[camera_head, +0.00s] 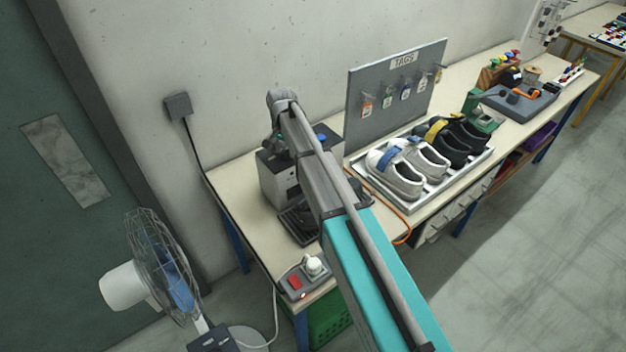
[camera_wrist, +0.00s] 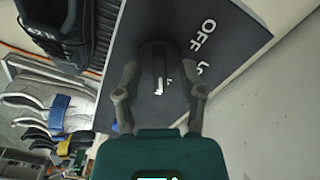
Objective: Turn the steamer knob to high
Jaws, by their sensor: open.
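The steamer (camera_head: 279,181) is a grey-white box with a dark top at the left end of the bench. In the wrist view its dark panel (camera_wrist: 240,45) shows the word OFF and part of another label starting with L. The round black knob (camera_wrist: 160,58) sits on this panel and carries a small white mark. My gripper (camera_wrist: 160,90) is open, its two fingers on either side of the knob. I cannot tell whether they touch it. Other labels are hidden. In the head view my arm covers part of the steamer and I cannot make out the gripper.
A tray of shoes (camera_head: 390,196) and a TAGS board (camera_head: 362,103) stand right of the steamer. A switch box with a red button (camera_head: 294,283) is at the bench's near corner. A fan (camera_head: 150,262) stands on the floor at left. The wall is close behind.

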